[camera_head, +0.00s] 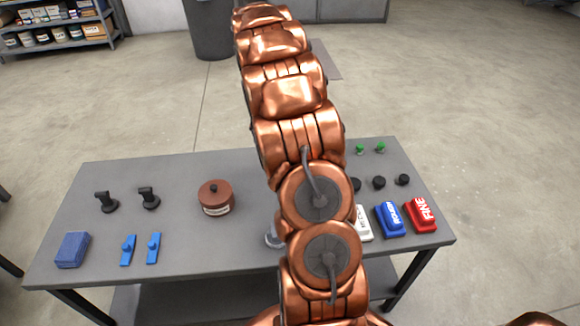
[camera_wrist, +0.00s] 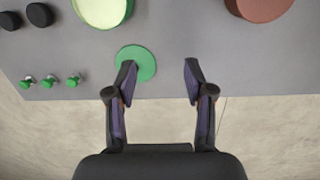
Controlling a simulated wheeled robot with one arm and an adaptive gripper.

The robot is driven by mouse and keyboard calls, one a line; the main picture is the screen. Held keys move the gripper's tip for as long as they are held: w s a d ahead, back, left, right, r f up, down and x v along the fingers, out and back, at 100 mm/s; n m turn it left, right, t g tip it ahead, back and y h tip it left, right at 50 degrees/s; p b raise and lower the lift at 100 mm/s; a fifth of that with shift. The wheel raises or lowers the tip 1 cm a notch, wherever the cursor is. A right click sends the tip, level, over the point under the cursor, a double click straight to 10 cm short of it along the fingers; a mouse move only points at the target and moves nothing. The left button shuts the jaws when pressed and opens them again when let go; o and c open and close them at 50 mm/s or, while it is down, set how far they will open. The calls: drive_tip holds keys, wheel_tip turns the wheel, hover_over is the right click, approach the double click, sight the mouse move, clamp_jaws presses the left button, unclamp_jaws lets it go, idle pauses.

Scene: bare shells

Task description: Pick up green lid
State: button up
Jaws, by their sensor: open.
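The green lid (camera_wrist: 145,60) is a flat green disc lying on the grey table near its edge in the wrist view. My gripper (camera_wrist: 159,72) is open and empty, with its fingers spread above the table. Its left finger overlaps part of the lid in the picture, and its right finger is over bare table to the right of the lid. The height of the fingers above the lid is hard to tell. A green round container (camera_wrist: 102,10) with a pale inside is just beyond the lid, cut by the picture's top. In the head view my arm hides the lid and gripper.
A reddish-brown pot (camera_wrist: 258,6) is at the wrist view's top right. Small green knobs (camera_wrist: 50,81) and black knobs (camera_wrist: 25,17) are at the left. In the head view, blue and red blocks (camera_head: 420,214) stand at the table's right, and a blue block (camera_head: 72,250) lies left.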

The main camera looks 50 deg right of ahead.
drive_tip(key=shift+m+t+y, duration=0.3)
drive_tip(key=shift+m, duration=0.6)
drive_tip(key=d+f, duration=0.3)
drive_tip(key=d, duration=0.1)
drive_tip(key=w+d+f+b, duration=0.1)
drive_tip(key=d+f, duration=0.7)
drive_tip(key=shift+w+d, duration=0.1)
drive_tip(key=shift+w, duration=0.05)
drive_tip(key=shift+s+a+f+p, duration=0.1)
drive_tip(key=shift+a+f+p, duration=0.1)
drive_tip(key=shift+f, duration=0.9)
drive_tip(key=shift+s+a+f+p, duration=0.1)
drive_tip(key=shift+f+p, duration=0.1)
drive_tip(key=shift+f, duration=0.95)
drive_tip(key=shift+a+f+p, duration=0.15)
drive_tip(key=shift+f+p, duration=0.05)
drive_tip(key=shift+f, duration=0.9)
clamp_jaws()
